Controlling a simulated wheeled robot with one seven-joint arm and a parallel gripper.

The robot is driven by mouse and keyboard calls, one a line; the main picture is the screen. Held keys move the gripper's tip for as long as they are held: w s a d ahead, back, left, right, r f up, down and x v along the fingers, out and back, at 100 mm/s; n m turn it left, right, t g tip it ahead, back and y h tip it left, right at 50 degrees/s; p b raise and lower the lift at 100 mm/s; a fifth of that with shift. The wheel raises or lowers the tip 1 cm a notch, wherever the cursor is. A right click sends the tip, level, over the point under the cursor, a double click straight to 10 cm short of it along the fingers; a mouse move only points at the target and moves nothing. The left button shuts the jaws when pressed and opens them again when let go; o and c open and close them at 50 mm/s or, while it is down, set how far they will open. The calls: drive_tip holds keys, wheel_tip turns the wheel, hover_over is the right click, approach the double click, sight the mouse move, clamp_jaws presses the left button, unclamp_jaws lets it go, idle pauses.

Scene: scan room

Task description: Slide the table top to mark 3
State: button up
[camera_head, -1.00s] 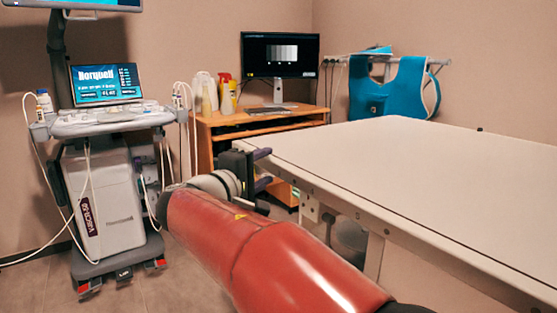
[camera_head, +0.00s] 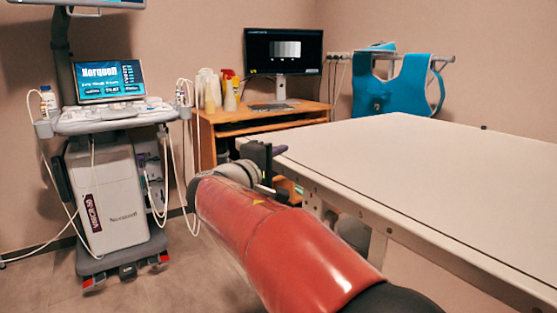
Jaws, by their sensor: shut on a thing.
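The table top (camera_head: 410,165) is a large pale slab that fills the right side of the view. My gripper (camera_head: 270,160) is at the left corner of the top, at the end of my red arm. It is shut on the table top there, beside a small purple part (camera_head: 280,149). The jaws are partly hidden, so the exact grip point is unclear. I cannot make out mark 3 or any other numbered mark.
An ultrasound cart (camera_head: 105,190) with trailing cables stands at left. A wooden desk (camera_head: 235,130) with a monitor (camera_head: 283,52) and bottles (camera_head: 228,92) is behind the table corner. A blue apron (camera_head: 390,90) hangs on a rack at the back.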

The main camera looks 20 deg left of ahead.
sight(300, 170)
drive_tip(key=shift+s+d+f+b, duration=0.1)
drive_tip(key=shift+f+b, duration=0.05)
drive_tip(key=shift+b, duration=0.15)
clamp_jaws()
drive_tip(key=s+d+b, duration=0.4)
drive_tip(key=d+b, duration=0.1)
drive_tip(key=shift+s+d+f, duration=0.1)
drive_tip(key=shift+s, duration=0.05)
drive_tip(key=shift+s+d+r+b, duration=0.2)
drive_tip(key=shift+s+d+b, duration=0.1)
drive_tip(key=shift+b, duration=0.05)
drive_tip(key=o, duration=1)
unclamp_jaws()
drive_tip(key=shift+w, duration=0.1)
drive_tip(key=shift+a, duration=0.1)
